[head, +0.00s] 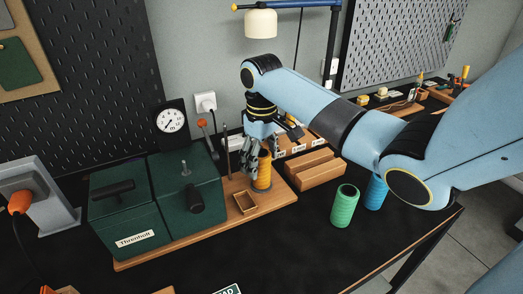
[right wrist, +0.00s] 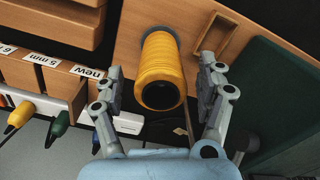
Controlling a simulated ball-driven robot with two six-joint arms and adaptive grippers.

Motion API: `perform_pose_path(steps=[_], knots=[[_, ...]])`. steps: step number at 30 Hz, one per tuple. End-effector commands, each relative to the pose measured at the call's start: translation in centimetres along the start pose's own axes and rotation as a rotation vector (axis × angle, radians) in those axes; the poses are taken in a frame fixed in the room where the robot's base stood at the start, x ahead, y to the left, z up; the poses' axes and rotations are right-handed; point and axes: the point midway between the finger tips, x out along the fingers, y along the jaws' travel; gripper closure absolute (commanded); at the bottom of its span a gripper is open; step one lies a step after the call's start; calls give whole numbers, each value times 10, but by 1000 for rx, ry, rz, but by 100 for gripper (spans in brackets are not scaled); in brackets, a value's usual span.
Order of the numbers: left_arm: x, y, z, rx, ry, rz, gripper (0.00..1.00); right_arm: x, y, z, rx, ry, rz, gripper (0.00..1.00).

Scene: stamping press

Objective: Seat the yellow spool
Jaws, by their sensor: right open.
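The yellow spool (head: 262,174) stands upright on the wooden board of the green press (head: 187,190). In the right wrist view the spool (right wrist: 163,72) shows its dark hollow end, with a grey ring at its far end. I cannot tell how deep it sits there. My right gripper (head: 257,150) is at the spool's upper part, coming from above. In the right wrist view its fingers (right wrist: 161,85) are open, one on each side of the spool, with visible gaps. My left gripper is not in view.
A green spool (head: 345,205) and a blue spool (head: 376,192) stand on the black table to the right. A small wooden tray (head: 245,203) is close in front of the yellow spool. A grooved wooden block (head: 315,170) lies to its right. The black table front is mostly clear.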

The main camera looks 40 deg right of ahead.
Motion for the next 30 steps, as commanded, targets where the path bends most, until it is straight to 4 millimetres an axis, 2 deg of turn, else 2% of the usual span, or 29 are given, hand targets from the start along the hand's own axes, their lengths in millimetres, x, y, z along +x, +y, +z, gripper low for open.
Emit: perform_pose_path(steps=[5, 12, 18, 23, 30], knots=[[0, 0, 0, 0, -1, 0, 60, -16, 0, -1, -1, 4, 1, 27], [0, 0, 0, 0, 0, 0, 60, -70, 1, -1, -1, 5, 2, 27], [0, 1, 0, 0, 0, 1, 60, -105, 1, -1, 0, 6, 1, 27], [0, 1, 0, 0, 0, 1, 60, -117, 1, 0, 0, 6, -1, 27], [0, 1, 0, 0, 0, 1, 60, -119, 1, 0, 0, 5, -1, 27]])
